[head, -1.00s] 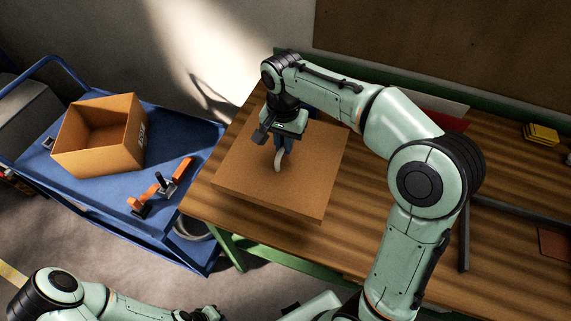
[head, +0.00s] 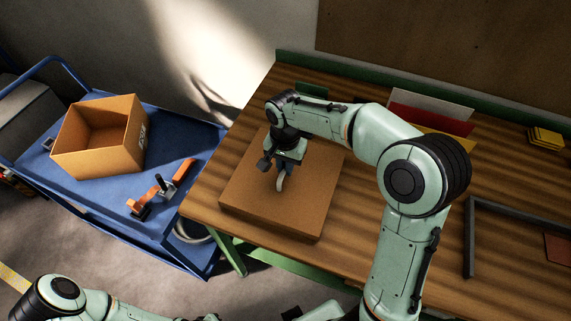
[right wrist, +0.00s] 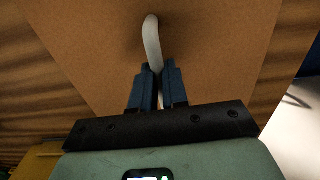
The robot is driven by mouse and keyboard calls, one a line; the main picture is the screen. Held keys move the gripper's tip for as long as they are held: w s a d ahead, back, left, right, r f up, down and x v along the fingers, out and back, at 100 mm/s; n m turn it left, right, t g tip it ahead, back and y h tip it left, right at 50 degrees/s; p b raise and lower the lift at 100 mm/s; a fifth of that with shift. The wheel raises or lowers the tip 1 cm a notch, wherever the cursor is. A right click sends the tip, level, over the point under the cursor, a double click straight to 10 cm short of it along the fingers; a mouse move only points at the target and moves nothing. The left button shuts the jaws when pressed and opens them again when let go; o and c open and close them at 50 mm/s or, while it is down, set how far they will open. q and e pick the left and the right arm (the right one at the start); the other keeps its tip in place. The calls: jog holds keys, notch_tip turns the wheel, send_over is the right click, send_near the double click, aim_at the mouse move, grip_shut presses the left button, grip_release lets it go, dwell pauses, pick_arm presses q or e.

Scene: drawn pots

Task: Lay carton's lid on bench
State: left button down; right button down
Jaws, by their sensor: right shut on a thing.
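The carton's lid (head: 308,192) is a flat brown square with a pale curved handle (head: 280,183) on top. It is at the left part of the wooden bench (head: 388,245), low over or on the top; I cannot tell if it touches. My right gripper (head: 283,172) is shut on the handle, which also shows between its blue fingers in the right wrist view (right wrist: 152,45). The open, empty carton (head: 100,140) stands on the blue cart at the left. My left arm shows at the bottom left; its gripper is not clearly in view.
The blue cart (head: 195,150) stands left of the bench and carries an orange clamp-like tool (head: 162,187). On the bench are a grey frame (head: 470,240), upright coloured sheets (head: 425,112) at the back and yellow blocks (head: 545,138) at the right.

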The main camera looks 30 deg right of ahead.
jog(key=c, duration=1.1)
grip_release()
jog(key=shift+c, duration=0.2)
pick_arm(q)
jog(key=shift+s, duration=0.1)
